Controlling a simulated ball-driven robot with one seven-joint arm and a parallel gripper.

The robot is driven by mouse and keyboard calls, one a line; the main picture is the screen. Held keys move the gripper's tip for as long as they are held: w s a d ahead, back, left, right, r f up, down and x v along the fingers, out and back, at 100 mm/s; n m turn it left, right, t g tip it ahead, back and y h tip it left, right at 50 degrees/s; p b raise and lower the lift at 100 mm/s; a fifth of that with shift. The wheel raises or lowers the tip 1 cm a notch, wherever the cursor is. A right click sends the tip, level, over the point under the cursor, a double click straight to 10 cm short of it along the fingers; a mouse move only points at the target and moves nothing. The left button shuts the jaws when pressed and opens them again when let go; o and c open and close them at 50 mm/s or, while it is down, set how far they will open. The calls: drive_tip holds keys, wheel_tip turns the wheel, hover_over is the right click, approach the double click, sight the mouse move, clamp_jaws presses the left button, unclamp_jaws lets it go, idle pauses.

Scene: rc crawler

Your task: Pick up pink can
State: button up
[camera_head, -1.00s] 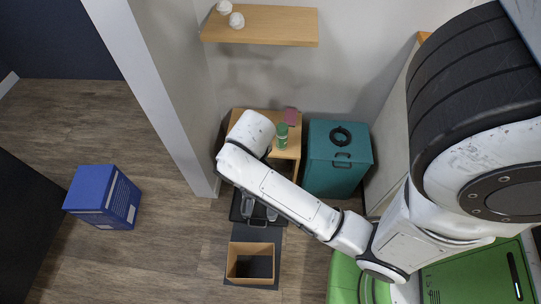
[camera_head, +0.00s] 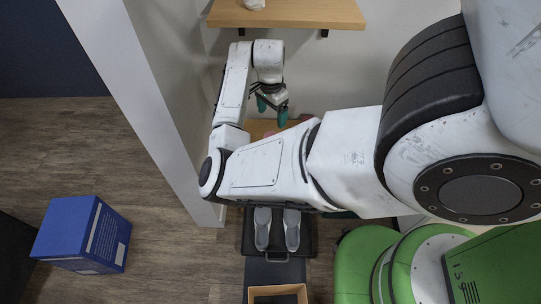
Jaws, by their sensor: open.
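A small part of a pink object (camera_head: 305,117), likely the pink can, shows at the back of the small wooden table (camera_head: 260,127). My arm hides most of it. My gripper (camera_head: 272,105) has its teal fingertips pointing down above the table, a little left of the pink object. It is open and I see nothing held between the fingers. I cannot tell the height gap between the fingertips and the table.
A wooden shelf (camera_head: 290,12) is on the wall beyond my gripper, with a white item on it. A wall edge (camera_head: 140,90) stands left of my arm. Shoes (camera_head: 277,228) lie on a dark tray. A blue box (camera_head: 82,235) is on the floor.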

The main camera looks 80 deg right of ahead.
drive_tip(key=shift+w+a+f+m, duration=0.15)
drive_tip(key=shift+f+m, duration=0.15)
drive_tip(key=shift+f, duration=0.5)
wheel_tip(320, 180, down, 10)
drive_tip(key=b, duration=0.3)
drive_tip(key=shift+a+f, duration=0.1)
drive_tip(key=shift+c, duration=0.3)
clamp_jaws()
